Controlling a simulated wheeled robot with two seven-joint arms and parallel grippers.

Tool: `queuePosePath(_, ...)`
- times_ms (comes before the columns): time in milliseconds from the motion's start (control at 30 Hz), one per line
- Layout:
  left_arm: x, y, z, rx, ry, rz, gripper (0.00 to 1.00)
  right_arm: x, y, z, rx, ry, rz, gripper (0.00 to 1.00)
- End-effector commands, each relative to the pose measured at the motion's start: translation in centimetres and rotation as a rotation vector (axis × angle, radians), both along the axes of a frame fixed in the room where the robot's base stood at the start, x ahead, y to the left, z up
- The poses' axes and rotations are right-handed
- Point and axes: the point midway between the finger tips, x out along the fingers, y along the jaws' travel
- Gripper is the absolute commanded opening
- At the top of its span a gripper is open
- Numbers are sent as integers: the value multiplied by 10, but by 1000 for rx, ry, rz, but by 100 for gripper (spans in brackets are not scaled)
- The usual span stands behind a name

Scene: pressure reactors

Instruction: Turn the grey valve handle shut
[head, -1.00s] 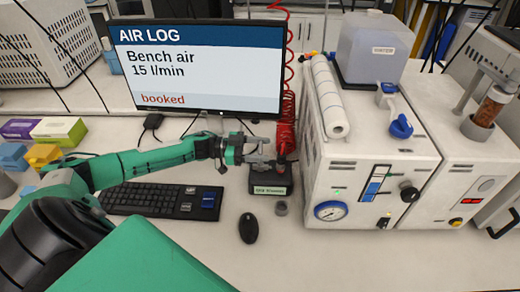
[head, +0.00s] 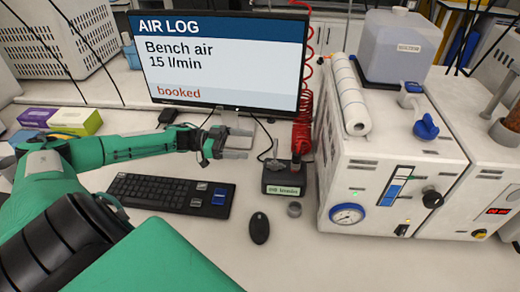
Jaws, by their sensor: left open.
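A small dark box (head: 284,179) with a pale label stands on the bench to the right of the keyboard. A small grey handle (head: 275,160) shows on its top, with a dark upright fitting beside it on the right. The handle is small here, and its exact turn angle is hard to tell. My left gripper (head: 238,143) is to the left of the handle, apart from it, with its fingers open and pointing right. Nothing is between the fingers. My right gripper is not in view.
A monitor (head: 230,55) stands behind my left gripper. A keyboard (head: 170,193), a mouse (head: 259,228) and a small grey cup (head: 294,209) lie in front. A white instrument (head: 395,165) with a gauge stands close on the right, and a red coiled hose (head: 302,125) hangs behind the box.

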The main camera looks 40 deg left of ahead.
Motion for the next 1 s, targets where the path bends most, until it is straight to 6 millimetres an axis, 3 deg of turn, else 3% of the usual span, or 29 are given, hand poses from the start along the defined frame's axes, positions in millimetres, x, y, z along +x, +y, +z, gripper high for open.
queuePosePath(100, -10, 16, -2, 2, 3, 0, 80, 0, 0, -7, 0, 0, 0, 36)
queuePosePath(300, -16, 27, 0, 0, 0, -1, 80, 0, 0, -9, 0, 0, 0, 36)
queuePosePath(867, -17, 28, 1, -1, -1, -1, 80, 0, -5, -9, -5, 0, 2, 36)
queuePosePath(1000, -16, 28, 11, -1, -1, -1, 80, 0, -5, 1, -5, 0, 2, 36)
